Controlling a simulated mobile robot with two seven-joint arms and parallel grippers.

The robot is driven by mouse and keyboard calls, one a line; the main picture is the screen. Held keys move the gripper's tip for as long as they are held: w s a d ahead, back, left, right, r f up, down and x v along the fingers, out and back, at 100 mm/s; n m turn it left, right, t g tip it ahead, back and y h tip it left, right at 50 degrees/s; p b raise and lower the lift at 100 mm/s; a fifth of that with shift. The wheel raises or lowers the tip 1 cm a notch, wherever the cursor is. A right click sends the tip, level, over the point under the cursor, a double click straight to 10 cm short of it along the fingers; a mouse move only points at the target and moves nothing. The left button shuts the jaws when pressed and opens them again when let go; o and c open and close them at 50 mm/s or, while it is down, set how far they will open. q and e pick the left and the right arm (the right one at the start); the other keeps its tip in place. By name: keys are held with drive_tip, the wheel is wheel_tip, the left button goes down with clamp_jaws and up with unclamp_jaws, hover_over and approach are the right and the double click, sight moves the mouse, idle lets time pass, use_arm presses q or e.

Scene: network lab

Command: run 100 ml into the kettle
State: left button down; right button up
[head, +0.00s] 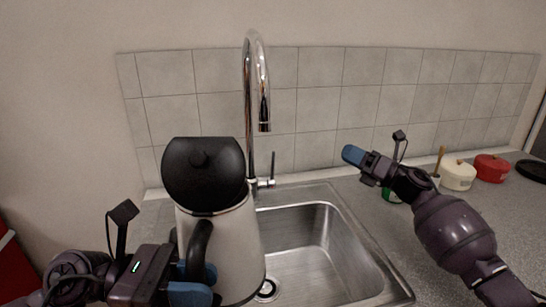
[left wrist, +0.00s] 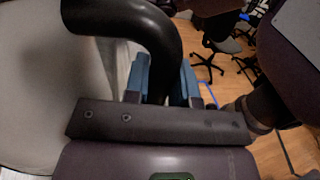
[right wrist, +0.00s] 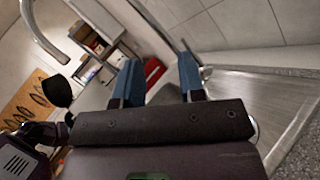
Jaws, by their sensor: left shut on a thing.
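The kettle (head: 232,245), white with a black top (head: 203,185), is held over the left part of the sink, slightly tilted. My left gripper (head: 192,280) is shut on its black handle (head: 200,240); the handle also shows between the fingers in the left wrist view (left wrist: 160,45). No water stream shows. The tap lever (head: 272,165) stands at its base. My right gripper (head: 352,155) is right of the lever, apart from it; its fingers are apart and empty (right wrist: 160,80).
The steel sink (head: 340,235) lies below the kettle, with its drain partly hidden. At right on the counter (head: 405,245) are a green item (head: 390,195), a cream pot (head: 458,175), a red pot (head: 491,168) and a black pan (head: 533,171). A tiled wall (head: 330,105) stands behind.

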drive_tip(key=w+n+g, duration=0.1)
drive_tip(key=w+n, duration=0.2)
drive_tip(key=n+g+h, duration=0.2)
drive_tip(key=n+g, duration=0.1)
drive_tip(key=n, duration=0.2)
hover_over(273, 179)
drive_tip(key=f, duration=0.4)
drive_tip(key=shift+w+f, duration=0.25)
drive_tip(key=shift+w, duration=0.05)
clamp_jaws()
